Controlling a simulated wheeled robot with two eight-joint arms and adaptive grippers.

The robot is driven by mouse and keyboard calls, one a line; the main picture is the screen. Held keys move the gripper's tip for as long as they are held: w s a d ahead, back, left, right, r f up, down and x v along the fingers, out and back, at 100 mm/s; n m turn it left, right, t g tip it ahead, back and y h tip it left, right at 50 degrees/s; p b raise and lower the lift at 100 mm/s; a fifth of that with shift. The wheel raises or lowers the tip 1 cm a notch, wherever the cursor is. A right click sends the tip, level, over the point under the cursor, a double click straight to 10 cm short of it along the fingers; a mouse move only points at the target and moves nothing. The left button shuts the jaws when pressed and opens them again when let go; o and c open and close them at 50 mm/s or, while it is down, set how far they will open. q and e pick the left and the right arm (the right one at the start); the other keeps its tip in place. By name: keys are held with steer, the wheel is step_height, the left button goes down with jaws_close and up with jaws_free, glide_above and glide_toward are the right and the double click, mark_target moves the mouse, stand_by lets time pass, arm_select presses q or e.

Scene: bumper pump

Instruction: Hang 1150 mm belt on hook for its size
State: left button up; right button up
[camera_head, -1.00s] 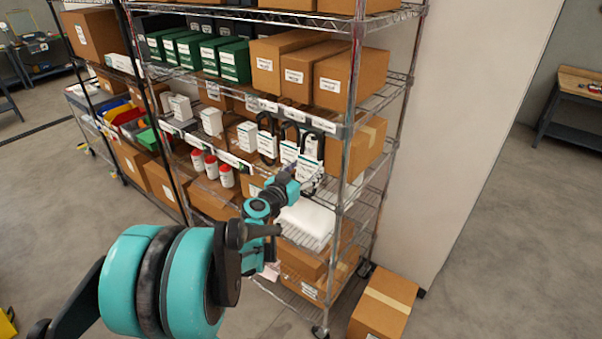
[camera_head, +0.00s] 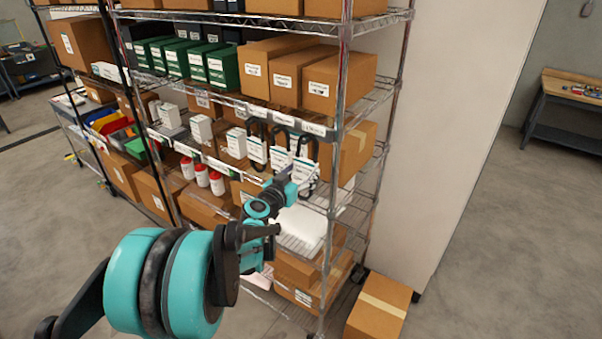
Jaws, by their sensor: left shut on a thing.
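Black looped belts with white tags hang in a row below the front rail of a wire shelf, with one belt (camera_head: 257,148) at the left of the row. Small white labels (camera_head: 284,118) sit on the rail above them; their print is too small to read. My left gripper (camera_head: 297,178) is at the right end of the row, small and partly hidden by its own wrist. It is shut on a belt (camera_head: 312,186), whose dark loop shows beside the fingers. I cannot tell whether that belt touches a hook. My right gripper is out of view.
The wire rack carries cardboard boxes (camera_head: 305,80), green boxes (camera_head: 222,65) and red-and-white bottles (camera_head: 202,174). A white package (camera_head: 300,224) lies below the gripper. A rack post (camera_head: 337,150) stands just right of the belts. A carton (camera_head: 378,305) sits on the floor.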

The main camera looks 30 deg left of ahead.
arm_select(q)
steer(key=o, duration=1.3)
steer(key=shift+o, duration=0.2)
steer(key=shift+s, duration=0.1)
steer(key=s+r, duration=0.1)
steer(key=s, duration=1)
steer(key=shift+s+d+r, duration=0.25)
steer(key=shift+s+d, duration=0.15)
